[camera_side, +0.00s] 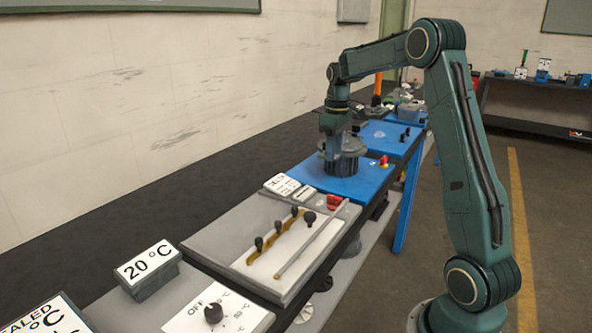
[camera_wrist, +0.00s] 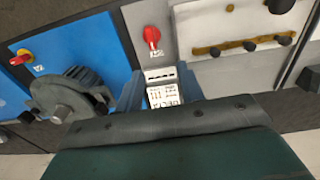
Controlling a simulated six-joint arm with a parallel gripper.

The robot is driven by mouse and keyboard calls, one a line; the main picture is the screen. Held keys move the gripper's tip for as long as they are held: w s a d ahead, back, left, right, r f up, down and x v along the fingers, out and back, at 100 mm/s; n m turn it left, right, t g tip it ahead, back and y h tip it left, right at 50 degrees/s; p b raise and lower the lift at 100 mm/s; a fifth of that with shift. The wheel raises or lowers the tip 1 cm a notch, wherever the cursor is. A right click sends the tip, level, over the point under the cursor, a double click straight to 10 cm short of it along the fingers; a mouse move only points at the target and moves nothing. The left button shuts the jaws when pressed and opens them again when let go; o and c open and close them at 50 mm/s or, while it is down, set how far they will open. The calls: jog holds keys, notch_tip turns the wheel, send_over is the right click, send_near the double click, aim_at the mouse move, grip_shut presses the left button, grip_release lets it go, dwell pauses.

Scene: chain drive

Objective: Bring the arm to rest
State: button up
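My arm reaches over the bench from the right in the side view, bent at its elbow. My gripper (camera_side: 333,158) points down over the blue panel (camera_side: 340,184), beside a dark grey ribbed round part (camera_side: 352,163). Whether it touches that part cannot be told. In the wrist view, the blue fingers of my gripper (camera_wrist: 160,80) stand apart. A small white printed block (camera_wrist: 164,94) shows between them, and in the side view it lies on the bench left of the gripper, so the fingers look empty. The round part (camera_wrist: 68,94) is left of the fingers there.
A 20 °C sign (camera_side: 147,268) and a dial plate (camera_side: 250,318) are nearer. A second blue panel (camera_side: 385,135) lies beyond. Space above the bench looks free.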

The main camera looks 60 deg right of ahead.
jog(key=s+a+r+t, duration=0.1)
jog(key=s+a+r, duration=0.3)
jog(key=a, duration=0.5)
jog(key=s+a+r+t, duration=0.1)
jog(key=s+a+r, duration=0.3)
jog(key=a, duration=0.5)
jog(key=s+a+f+t, duration=0.2)
jog(key=s+a+t, duration=0.1)
jog(key=s+a, duration=0.8)
jog(key=shift+s+f, duration=0.25)
jog(key=shift+s, duration=1.1)
jog(key=shift+o, duration=0.4)
jog(key=shift+a, duration=0.1)
